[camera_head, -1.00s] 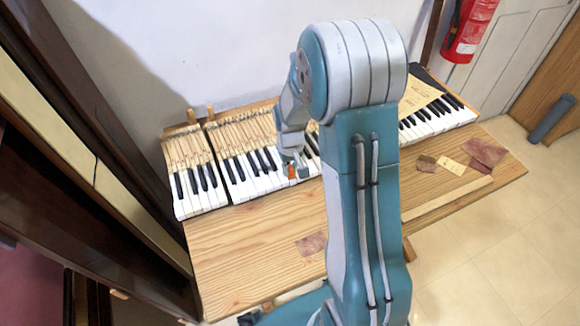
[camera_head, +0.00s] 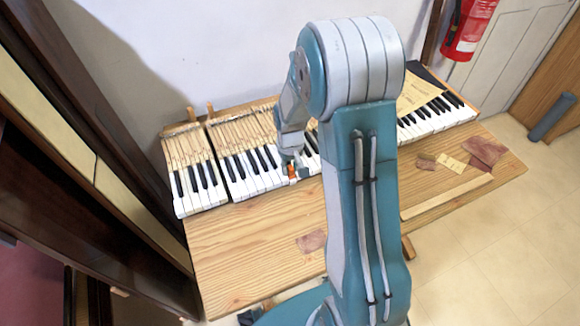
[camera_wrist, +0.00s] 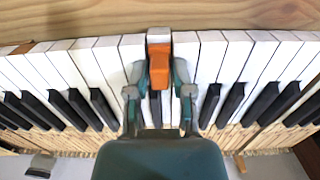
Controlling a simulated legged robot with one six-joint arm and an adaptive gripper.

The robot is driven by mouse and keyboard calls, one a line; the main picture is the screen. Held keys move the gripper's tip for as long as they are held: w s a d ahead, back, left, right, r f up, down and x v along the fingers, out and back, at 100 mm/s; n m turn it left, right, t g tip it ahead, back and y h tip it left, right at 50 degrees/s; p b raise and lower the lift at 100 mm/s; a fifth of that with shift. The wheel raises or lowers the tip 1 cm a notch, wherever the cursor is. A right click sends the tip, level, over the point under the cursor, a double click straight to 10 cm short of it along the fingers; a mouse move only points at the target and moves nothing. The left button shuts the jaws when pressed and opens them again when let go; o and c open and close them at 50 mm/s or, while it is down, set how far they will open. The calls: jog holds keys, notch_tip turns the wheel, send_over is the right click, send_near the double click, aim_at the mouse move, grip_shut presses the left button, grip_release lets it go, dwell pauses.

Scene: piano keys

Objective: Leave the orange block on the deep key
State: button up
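The orange block (camera_wrist: 160,70) rests lengthwise on one white key of the keyboard, and it also shows small in the head view (camera_head: 292,172). The front end of that key (camera_wrist: 158,38) shows beyond the block and looks offset from the keys beside it; I take it as the deep key. My gripper (camera_wrist: 159,72) is open, with one finger on each side of the block. White key surface shows between each finger and the block. In the head view my gripper (camera_head: 295,166) is low over the keys, partly hidden by my arm.
White and black keys (camera_wrist: 85,65) lie close on both sides of the fingers. The wooden table (camera_head: 250,245) is mostly clear in front of the keyboard. Reddish scraps (camera_head: 487,150) and a paper (camera_head: 452,165) lie at the right.

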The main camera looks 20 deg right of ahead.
jog(key=shift+r, duration=1.1)
jog(key=o, duration=0.6)
jog(key=shift+c, duration=0.2)
jog(key=shift+r, duration=2.5)
